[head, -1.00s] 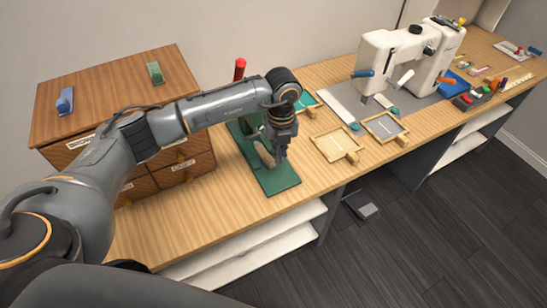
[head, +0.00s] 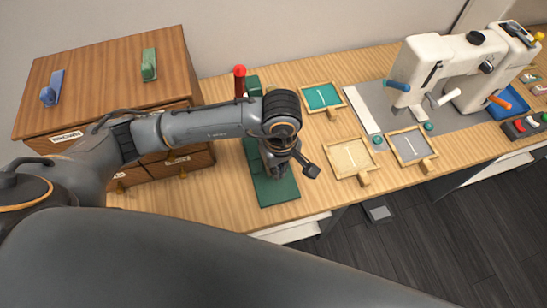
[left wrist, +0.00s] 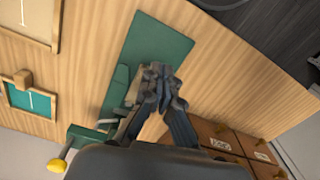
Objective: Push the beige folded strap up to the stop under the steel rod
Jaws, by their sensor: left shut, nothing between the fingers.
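A green press-like fixture (head: 251,83) with a flat green base plate (head: 282,192) stands on the wooden bench. My left gripper (head: 283,171) is over the base plate, pointing down, and hides much of the fixture. In the left wrist view, the shut, empty fingers (left wrist: 160,80) are in front of the green plate (left wrist: 155,48). A beige piece (left wrist: 133,92), likely the folded strap, shows just left of the fingers beside the green body; I cannot tell whether they touch. The steel rod and the stop are not clearly visible. My right gripper is out of view.
A wooden drawer cabinet (head: 110,75) stands left of the fixture. Framed trays, one teal (head: 322,97), one beige (head: 351,158) and one grey (head: 411,146), lie to the right. A white sewing machine (head: 428,65) stands beyond them. The plate's near end is clear.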

